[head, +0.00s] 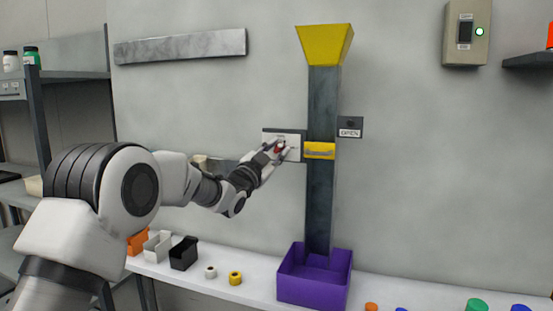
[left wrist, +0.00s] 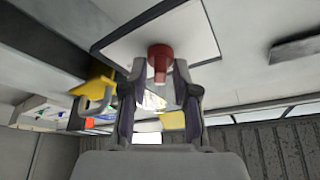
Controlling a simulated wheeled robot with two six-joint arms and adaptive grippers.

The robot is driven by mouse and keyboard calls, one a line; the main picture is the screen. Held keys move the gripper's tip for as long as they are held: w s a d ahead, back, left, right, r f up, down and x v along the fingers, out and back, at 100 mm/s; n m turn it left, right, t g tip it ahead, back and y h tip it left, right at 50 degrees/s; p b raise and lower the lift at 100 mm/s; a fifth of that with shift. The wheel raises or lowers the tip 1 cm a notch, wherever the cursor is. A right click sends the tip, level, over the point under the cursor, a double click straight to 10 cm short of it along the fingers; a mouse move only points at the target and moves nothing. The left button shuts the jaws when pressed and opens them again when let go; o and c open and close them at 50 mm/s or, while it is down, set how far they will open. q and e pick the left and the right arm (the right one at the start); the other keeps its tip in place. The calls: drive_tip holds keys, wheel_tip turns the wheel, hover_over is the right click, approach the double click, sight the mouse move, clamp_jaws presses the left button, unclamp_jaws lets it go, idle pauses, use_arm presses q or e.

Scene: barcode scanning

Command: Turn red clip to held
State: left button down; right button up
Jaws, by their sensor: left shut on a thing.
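The red clip (left wrist: 160,58) sits on a white plate (left wrist: 192,38) with a dark edge. In the head view the plate (head: 292,141) is mounted on the wall, left of the dark chute, and only a bit of the red clip (head: 279,147) shows between the fingers. My left gripper (head: 278,149) is shut on the clip; in the left wrist view its two fingertips (left wrist: 160,72) stand on both sides of the clip's stem. The lettering on the plate is too small to read. My right gripper is in neither view.
The dark chute (head: 320,105) has a yellow funnel (head: 324,42), a yellow handle piece (head: 319,151) and an OPEN label (head: 350,133). A purple bin (head: 314,287) stands below. Small containers and caps lie on the white shelf (head: 205,287). A switch box (head: 452,50) hangs at upper right.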

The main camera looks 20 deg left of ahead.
use_arm(q)
drive_tip(key=shift+f+m+g+h, duration=0.15)
drive_tip(key=shift+m+g+h, duration=0.25)
drive_tip(key=shift+m, duration=0.8)
drive_tip(key=m+g+h, duration=0.1)
drive_tip(key=m, duration=0.3)
drive_tip(key=m+g, duration=0.1)
drive_tip(key=m, duration=0.1)
drive_tip(key=shift+r+p, duration=0.25)
drive_tip(key=shift+p, duration=0.1)
drive_tip(key=shift+m+g+p, duration=0.8)
drive_tip(key=shift+m, duration=1.2)
drive_tip(key=c, duration=1.2)
unclamp_jaws()
drive_tip(key=shift+w+a+f, duration=0.1)
drive_tip(key=shift+w+a, duration=0.05)
